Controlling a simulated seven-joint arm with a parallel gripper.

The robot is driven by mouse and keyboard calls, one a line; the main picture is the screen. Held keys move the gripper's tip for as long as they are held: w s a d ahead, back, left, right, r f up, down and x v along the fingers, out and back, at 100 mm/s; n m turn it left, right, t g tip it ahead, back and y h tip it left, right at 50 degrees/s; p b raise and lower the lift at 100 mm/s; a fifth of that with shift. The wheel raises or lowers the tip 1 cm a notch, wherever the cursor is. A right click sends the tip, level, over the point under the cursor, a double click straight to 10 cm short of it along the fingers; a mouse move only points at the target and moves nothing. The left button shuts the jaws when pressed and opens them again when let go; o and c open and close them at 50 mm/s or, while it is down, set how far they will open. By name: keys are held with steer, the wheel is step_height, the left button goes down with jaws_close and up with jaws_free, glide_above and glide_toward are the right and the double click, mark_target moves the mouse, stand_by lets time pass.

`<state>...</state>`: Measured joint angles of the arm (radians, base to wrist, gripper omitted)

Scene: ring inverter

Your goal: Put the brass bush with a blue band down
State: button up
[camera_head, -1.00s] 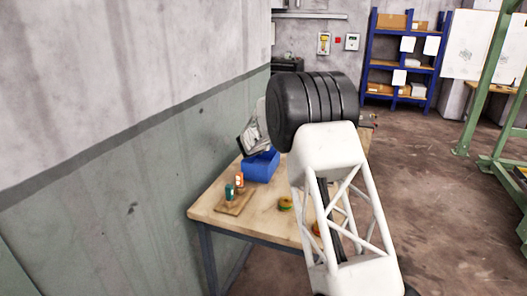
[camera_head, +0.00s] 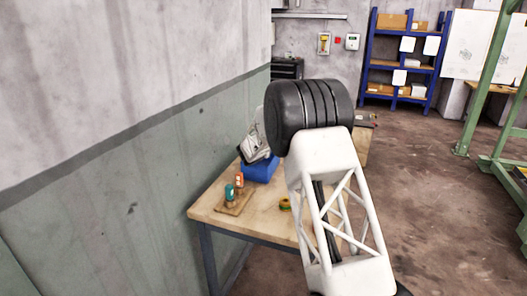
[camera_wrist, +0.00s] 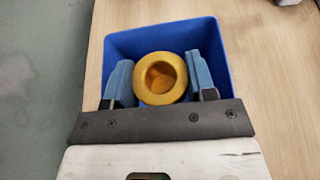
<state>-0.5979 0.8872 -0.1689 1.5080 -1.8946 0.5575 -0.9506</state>
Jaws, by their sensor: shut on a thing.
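My gripper (camera_wrist: 160,84) is shut on the brass bush (camera_wrist: 140,75), which sits between its two blue finger pads in the wrist view. I look into the bush's round open end; its blue band does not show. Behind the bush and fingers is a blue bin (camera_wrist: 215,31), with the bush over its opening. How high the bush is above the bin's floor, I cannot tell. In the head view the gripper's body is just above the blue bin (camera_head: 260,171), and the bush is hidden there.
The bin stands on a wooden table (camera_head: 262,217) beside a wall. A small board (camera_head: 236,208) with a teal piece (camera_head: 229,192) and an orange-topped piece (camera_head: 239,180) lies at its near left. A green-yellow ring (camera_head: 285,204) lies near my arm, which hides the table's right part.

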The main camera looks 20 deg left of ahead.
steer(key=shift+f, duration=0.55)
steer(key=o, duration=1.2)
steer(key=shift+r, duration=0.7)
steer(key=v, duration=1.2)
steer(key=shift+f, duration=0.15)
